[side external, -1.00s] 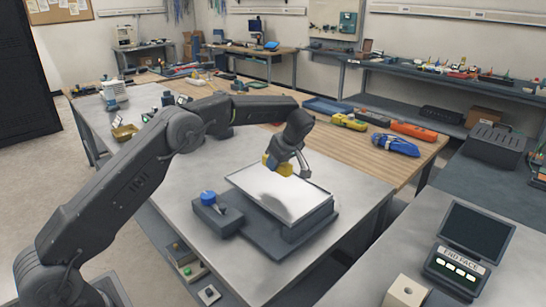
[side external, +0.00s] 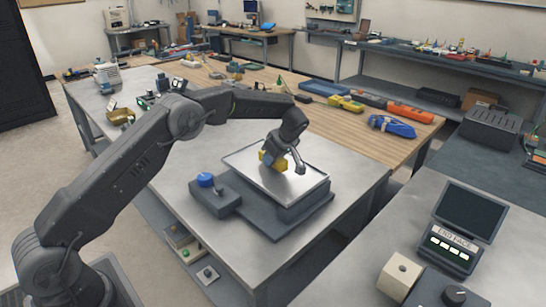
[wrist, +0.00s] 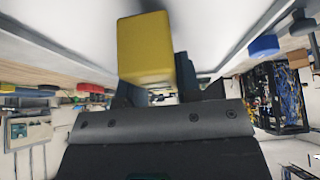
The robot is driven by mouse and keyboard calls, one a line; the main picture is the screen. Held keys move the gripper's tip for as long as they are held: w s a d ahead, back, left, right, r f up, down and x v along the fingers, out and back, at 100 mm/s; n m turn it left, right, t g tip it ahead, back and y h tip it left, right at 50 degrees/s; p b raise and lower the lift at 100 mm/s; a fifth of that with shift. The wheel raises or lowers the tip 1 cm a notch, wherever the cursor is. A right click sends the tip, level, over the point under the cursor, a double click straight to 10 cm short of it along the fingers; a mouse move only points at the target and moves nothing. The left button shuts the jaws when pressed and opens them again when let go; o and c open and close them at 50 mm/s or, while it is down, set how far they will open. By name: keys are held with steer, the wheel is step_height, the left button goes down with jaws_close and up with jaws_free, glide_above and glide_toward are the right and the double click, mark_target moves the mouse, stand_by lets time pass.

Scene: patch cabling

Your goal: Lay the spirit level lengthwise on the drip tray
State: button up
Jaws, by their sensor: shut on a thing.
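The yellow spirit level (side external: 266,158) is in my gripper (side external: 279,163), low over the drip tray (side external: 307,182). The level looks short and blocky. In the wrist view its yellow end (wrist: 147,50) fills the top middle, between my dark fingers. My gripper is shut on it. The tray is a shallow bright metal pan with a thin rim on a dark base.
A dark box with a blue knob (side external: 205,180) stands close to the tray's left side. Yellow, orange and blue tools (side external: 408,113) lie on the wooden bench behind. A display unit (side external: 458,228) is at the right. The metal table left of the tray is largely clear.

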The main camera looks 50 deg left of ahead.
steer(key=shift+f, duration=0.45)
steer(key=o, duration=1)
steer(key=v, duration=1.4)
steer(key=s+d+r+m+t+h, duration=0.1)
steer(key=s+r+m+t+h, duration=0.1)
steer(key=s+r+m, duration=0.5)
steer(key=s+d+r+m+t+h, duration=0.1)
steer(key=s+d+r+m, duration=0.15)
steer(key=s, duration=0.75)
steer(key=s+d+r+m+t+h, duration=0.1)
steer(key=s+r+m, duration=0.25)
steer(key=s, duration=0.75)
steer(key=s+d+f+m+t+h, duration=0.1)
steer(key=s+f+m, duration=0.4)
steer(key=s, duration=0.5)
steer(key=shift+s+d+f+t+h, duration=0.2)
steer(key=shift+s+f+t+h, duration=0.15)
steer(key=shift+f+h, duration=0.25)
